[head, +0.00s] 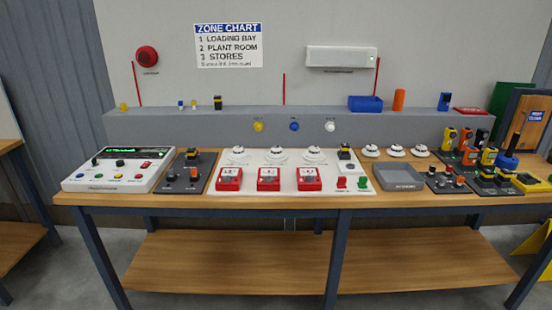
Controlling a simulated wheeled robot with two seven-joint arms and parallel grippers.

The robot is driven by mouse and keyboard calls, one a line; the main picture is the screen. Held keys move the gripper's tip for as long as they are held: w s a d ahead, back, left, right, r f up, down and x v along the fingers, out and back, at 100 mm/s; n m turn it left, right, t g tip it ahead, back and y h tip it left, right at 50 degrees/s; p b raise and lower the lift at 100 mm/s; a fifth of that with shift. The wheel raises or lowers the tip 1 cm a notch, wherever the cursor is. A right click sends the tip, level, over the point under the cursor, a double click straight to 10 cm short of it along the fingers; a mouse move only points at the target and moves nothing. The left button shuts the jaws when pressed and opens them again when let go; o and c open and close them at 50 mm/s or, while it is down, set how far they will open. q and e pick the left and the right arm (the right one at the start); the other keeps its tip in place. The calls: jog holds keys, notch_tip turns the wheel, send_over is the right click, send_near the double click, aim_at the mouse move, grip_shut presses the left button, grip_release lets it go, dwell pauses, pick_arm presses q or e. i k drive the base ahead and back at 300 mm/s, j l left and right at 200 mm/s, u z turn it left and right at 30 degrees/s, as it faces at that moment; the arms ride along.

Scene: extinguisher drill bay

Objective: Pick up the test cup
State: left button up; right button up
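No thing in the head view is labelled as the test cup, and I cannot tell for sure which one it is. An orange upright cylinder (398,100) stands on the raised grey ledge at the back right, next to a blue bin. A blue round piece (508,161) with a dark upright handle stands at the right end of the bench. Neither of my grippers is in view.
The wooden bench (345,201) holds a control panel (118,168), red call points (268,179), white detectors (314,154) and a grey tray (399,177). The blue bin (365,104) sits on the ledge (210,128). Several small devices crowd the right end.

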aim_at(506, 160)
jog(key=z, duration=1.45)
jog(key=i+l, duration=0.3)
jog(key=i, duration=0.15)
